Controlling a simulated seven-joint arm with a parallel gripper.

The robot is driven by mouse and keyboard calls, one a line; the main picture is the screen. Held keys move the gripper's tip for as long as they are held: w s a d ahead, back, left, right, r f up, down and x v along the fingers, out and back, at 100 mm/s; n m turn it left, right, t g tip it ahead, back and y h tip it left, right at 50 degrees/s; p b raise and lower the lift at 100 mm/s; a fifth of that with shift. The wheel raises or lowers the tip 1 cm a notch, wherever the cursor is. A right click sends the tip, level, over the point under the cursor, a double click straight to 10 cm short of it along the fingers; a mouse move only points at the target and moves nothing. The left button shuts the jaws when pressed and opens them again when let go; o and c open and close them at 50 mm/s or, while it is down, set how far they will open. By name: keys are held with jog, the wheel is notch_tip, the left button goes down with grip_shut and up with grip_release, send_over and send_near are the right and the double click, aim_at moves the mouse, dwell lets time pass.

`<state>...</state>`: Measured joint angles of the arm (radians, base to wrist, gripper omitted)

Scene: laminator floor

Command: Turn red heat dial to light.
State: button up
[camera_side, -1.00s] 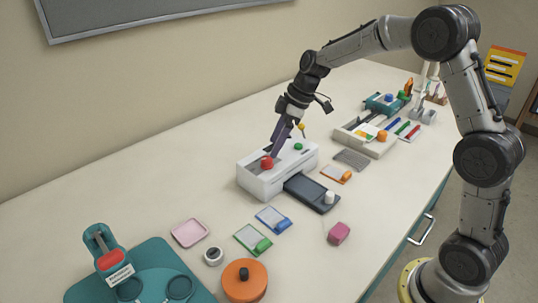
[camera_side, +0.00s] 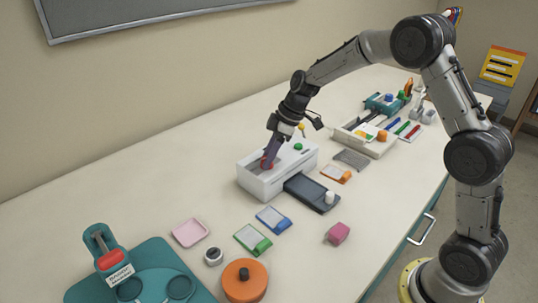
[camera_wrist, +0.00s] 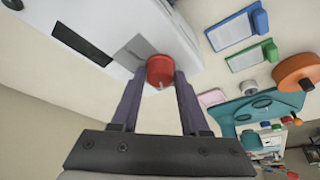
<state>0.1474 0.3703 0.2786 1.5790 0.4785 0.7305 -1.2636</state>
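The red heat dial (camera_wrist: 160,72) is a round red knob on top of the white laminator (camera_side: 300,160). In the wrist view it sits between the two fingertips of my gripper (camera_wrist: 161,76), one finger pressed close on each side, with no clear gap. A small pale pointer mark shows on the dial's near edge. In the side view my gripper (camera_side: 268,158) reaches down onto the dial (camera_side: 266,164), which is mostly hidden by the fingers. The dial's setting labels cannot be read.
A green knob (camera_side: 298,147) and a yellow-tipped lever (camera_side: 301,126) stand near my fingers. A dark tray (camera_side: 308,193) extends from the laminator's front. Blue, green and orange cards, an orange round container (camera_side: 244,281) and a pink block (camera_side: 338,234) lie around.

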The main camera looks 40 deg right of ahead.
grip_shut()
jog(key=m+h, duration=0.1)
jog(key=m, duration=0.2)
jog(key=m+t+h, duration=0.1)
jog(key=m, duration=0.2)
jog(key=shift+s+a+r, duration=0.1)
jog(key=shift+a, duration=0.1)
jog(key=m+h, duration=0.2)
jog(key=m, duration=0.3)
jog(key=shift+a+m, duration=0.1)
jog(key=shift+m, duration=0.2)
dwell(0.5)
jog(key=o, duration=0.8)
grip_release()
